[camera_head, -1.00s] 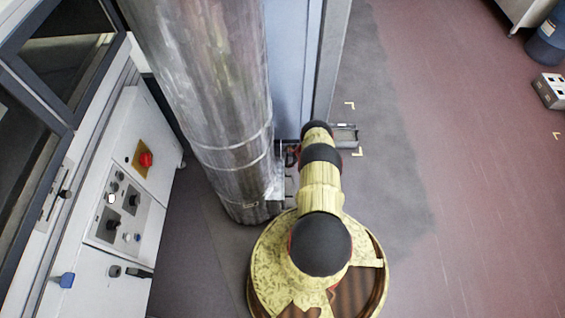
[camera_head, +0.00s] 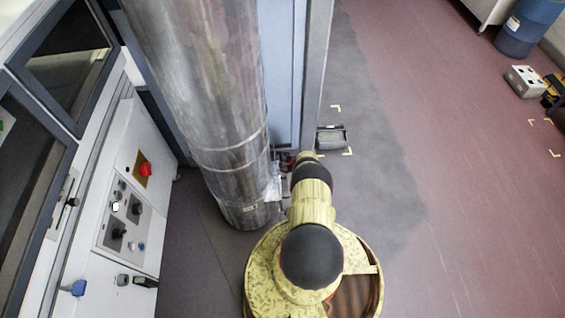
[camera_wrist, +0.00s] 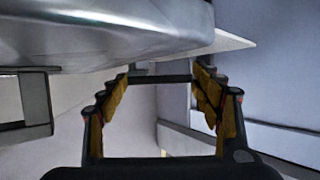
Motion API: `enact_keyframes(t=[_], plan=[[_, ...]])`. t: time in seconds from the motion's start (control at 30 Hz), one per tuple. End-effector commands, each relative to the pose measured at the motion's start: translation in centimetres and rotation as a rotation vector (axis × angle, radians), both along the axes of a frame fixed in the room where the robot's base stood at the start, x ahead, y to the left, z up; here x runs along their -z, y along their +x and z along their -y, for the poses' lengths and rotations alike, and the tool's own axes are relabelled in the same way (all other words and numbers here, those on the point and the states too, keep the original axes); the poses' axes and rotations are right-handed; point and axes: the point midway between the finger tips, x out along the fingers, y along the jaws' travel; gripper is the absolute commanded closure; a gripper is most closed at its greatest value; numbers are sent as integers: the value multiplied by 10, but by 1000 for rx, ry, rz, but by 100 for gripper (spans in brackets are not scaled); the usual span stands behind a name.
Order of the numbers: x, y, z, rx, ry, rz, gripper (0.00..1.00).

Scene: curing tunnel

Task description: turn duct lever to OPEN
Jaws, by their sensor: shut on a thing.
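The silver duct (camera_head: 215,110) stands upright left of my arm in the head view; its curved metal surface fills the top left of the wrist view (camera_wrist: 100,30). My gripper (camera_wrist: 163,80) shows in the wrist view with its two fingers apart. A dark bar (camera_wrist: 160,79), which looks like the duct lever, spans between the fingertips, and the fingers are shut on it. In the head view my gripper (camera_head: 285,162) is beside the lower duct, mostly hidden by my arm. The lever's mount and any OPEN mark cannot be made out.
A white control cabinet (camera_head: 115,215) with a red knob (camera_head: 144,169) stands at the left. A blue-grey panel (camera_head: 282,70) rises behind the duct. A dark tray (camera_head: 331,138) lies on the floor beyond my arm.

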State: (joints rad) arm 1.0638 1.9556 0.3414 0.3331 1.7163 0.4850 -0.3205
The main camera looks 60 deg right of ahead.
Motion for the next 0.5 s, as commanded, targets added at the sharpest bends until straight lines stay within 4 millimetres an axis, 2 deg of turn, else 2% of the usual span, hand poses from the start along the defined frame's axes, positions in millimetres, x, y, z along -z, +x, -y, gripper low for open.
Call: enact_keyframes(t=[0.03, 0.17, 0.2, 0.5], plan=[[2, 0, -5, -6, 5, 0, 81], [2, 0, -5, -6, 6, -1, 81], [2, 0, -5, -6, 6, -1, 34], [1, 1, -2, -3, 3, -1, 17]])
